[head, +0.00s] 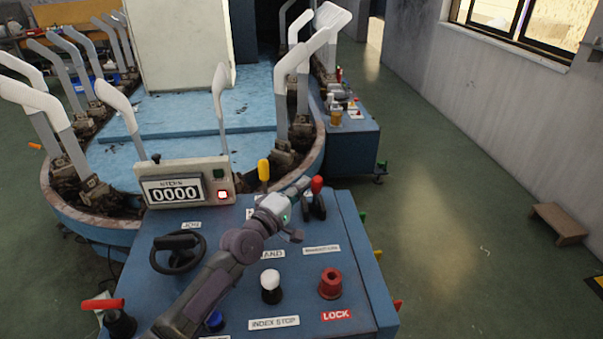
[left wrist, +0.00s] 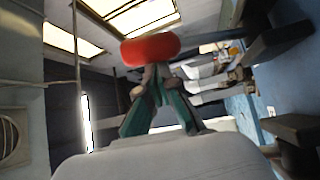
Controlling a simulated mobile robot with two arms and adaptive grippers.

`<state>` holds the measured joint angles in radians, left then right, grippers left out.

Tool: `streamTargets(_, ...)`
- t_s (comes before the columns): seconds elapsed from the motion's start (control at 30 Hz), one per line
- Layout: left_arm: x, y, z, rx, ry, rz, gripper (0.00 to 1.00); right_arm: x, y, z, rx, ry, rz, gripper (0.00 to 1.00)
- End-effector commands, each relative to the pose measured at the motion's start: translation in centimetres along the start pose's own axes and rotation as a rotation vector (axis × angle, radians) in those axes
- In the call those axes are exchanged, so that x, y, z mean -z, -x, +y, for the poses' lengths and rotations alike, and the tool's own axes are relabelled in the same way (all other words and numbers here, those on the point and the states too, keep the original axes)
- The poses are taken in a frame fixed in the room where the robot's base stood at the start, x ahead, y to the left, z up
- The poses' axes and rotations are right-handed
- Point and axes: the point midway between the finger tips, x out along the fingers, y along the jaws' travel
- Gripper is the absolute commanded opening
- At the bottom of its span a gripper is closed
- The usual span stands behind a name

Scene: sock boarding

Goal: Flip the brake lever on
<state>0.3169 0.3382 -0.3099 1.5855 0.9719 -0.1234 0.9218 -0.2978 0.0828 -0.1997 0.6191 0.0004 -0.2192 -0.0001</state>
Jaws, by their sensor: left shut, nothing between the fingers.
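A lever with a red knob (head: 317,186) and a dark base stands at the back right of the blue control console (head: 345,225). A lever with a yellow knob (head: 264,170) stands to its left. No brake label can be read; my gripper covers part of this area. My left gripper (head: 303,184) is shut and empty, its fingertips just left of the red knob. In the left wrist view the red knob (left wrist: 150,48) sits right beyond the shut fingertips (left wrist: 158,80); I cannot tell whether they touch. My right gripper is not in view.
The console also holds a black handwheel (head: 178,252), a white knob (head: 270,287), a red knob over the LOCK label (head: 331,283) and a red-handled lever (head: 103,304). A counter box (head: 185,182) reads 0000. White sock forms (head: 287,65) ring the machine behind.

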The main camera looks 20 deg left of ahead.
Motion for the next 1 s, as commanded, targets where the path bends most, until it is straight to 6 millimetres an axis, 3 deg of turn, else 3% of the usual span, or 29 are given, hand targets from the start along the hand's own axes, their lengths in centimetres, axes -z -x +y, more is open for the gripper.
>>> streamTargets(0.2, -0.3, 3.8, -0.4, 0.007, 0.003, -0.006, 0.00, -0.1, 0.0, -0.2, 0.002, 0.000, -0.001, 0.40)
streamTargets(0.4, 0.0, 6.3, -0.2, 0.003, 0.001, -0.002, 0.00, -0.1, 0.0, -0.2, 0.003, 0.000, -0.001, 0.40)
streamTargets(1.0, 0.1, 6.7, 0.3, -0.002, 0.001, 0.001, 0.00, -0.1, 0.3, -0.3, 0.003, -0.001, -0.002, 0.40)
